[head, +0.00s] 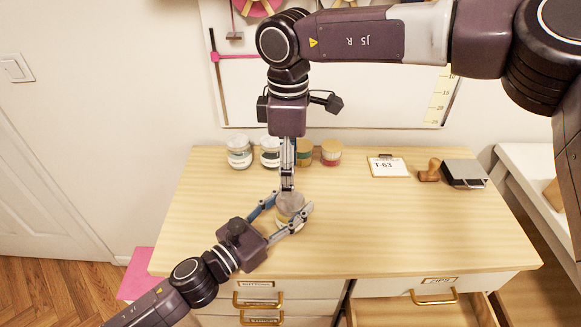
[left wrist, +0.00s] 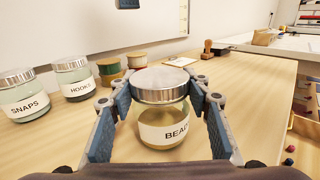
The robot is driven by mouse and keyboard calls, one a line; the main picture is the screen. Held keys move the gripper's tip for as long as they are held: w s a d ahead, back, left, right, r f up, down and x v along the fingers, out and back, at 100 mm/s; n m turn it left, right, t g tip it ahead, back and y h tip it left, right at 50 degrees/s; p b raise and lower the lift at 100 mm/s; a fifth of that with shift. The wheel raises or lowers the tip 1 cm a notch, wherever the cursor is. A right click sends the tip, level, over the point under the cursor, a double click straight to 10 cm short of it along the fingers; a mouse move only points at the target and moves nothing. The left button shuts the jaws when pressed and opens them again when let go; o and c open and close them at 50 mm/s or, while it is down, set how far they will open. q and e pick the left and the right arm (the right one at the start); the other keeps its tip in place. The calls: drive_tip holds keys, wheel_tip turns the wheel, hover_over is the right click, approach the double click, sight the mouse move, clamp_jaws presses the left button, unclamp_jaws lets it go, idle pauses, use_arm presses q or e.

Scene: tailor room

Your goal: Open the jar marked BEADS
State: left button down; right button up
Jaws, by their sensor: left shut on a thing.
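The jar marked BEADS (left wrist: 165,128) stands upright on the table, with its silver lid (left wrist: 162,84) on. My left gripper (head: 289,213) is shut around the jar, one finger on each side; the fingers also show in the left wrist view (left wrist: 163,105). My right gripper (head: 288,186) points straight down above the lid in the head view. Its narrow fingers are seen nearly edge-on, so their opening is unclear, and whether they touch the lid is hard to tell. A small blue part at the top of the left wrist view seems to be its fingertip.
Jars marked SNAPS (left wrist: 24,98) and HOOKS (left wrist: 76,84) stand behind, beside thread spools (head: 331,152). A T-63 card (head: 388,167), a wooden stamp (head: 430,171) and a dark box (head: 464,173) are at the back right. An open drawer (head: 420,311) juts out at the front right.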

drive_tip(key=m, duration=0.3)
drive_tip(key=shift+w+d+m, duration=0.15)
drive_tip(key=shift+m, duration=0.15)
drive_tip(key=shift+f, duration=3.95)
drive_tip(key=shift+c, duration=0.7)
drive_tip(key=c, duration=1)
drive_tip(key=o, duration=1.2)
drive_tip(key=shift+r, duration=0.1)
wheel_tip(320, 180, up, 8)
drive_tip(key=shift+f, duration=0.2)
drive_tip(key=shift+c, duration=0.3)
drive_tip(key=shift+f, duration=3.85)
